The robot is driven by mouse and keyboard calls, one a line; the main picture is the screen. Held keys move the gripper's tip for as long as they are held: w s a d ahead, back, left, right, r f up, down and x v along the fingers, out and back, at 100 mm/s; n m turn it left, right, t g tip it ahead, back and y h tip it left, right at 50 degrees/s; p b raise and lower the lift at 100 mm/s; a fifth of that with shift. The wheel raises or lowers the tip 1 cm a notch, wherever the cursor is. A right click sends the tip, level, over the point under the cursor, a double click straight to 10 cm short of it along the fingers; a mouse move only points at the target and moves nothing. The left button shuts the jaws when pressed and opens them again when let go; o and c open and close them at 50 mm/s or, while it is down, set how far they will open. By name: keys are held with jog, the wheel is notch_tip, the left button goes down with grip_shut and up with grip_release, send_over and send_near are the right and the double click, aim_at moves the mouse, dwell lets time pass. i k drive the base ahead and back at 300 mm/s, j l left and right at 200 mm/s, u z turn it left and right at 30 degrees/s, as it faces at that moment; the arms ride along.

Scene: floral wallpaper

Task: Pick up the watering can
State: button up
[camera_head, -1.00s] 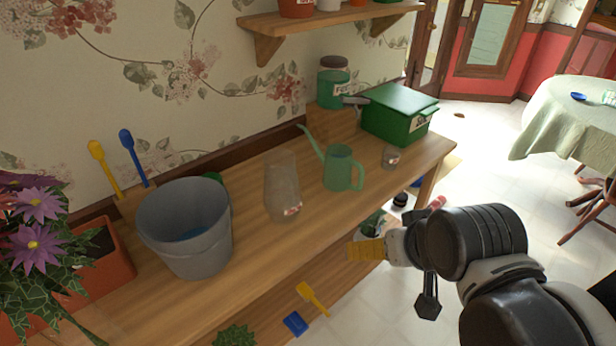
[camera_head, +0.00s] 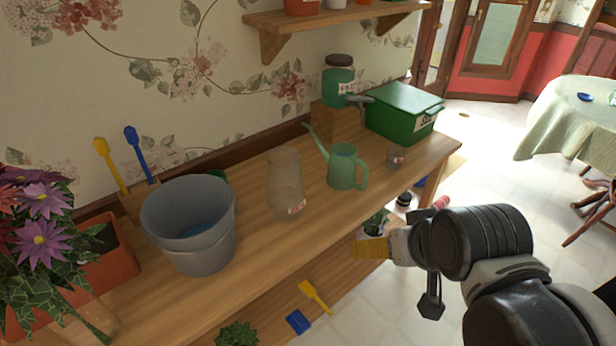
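The green watering can (camera_head: 342,167) stands upright on the wooden bench. Its thin spout points up and to the left, toward the wall, and its handle is on the right side. My arm is at the lower right, in front of the bench and apart from the can. Nothing visible touches the can.
A glass vase (camera_head: 285,182) stands just left of the can, and a small glass (camera_head: 396,156) just right. A green box (camera_head: 402,113) and a lidded jar (camera_head: 338,82) are behind. A grey bucket (camera_head: 190,245) and potted flowers are left. A wall shelf (camera_head: 330,17) hangs above.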

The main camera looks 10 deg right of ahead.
aim_at(341, 160)
jog(key=i+j+z, duration=0.1)
jog(key=j, duration=0.2)
jog(key=i+j+z, duration=0.1)
jog(key=j, duration=0.25)
jog(key=i+j, duration=0.2)
jog(key=i+j+z, duration=0.15)
jog(key=j, duration=0.3)
jog(key=k, duration=0.05)
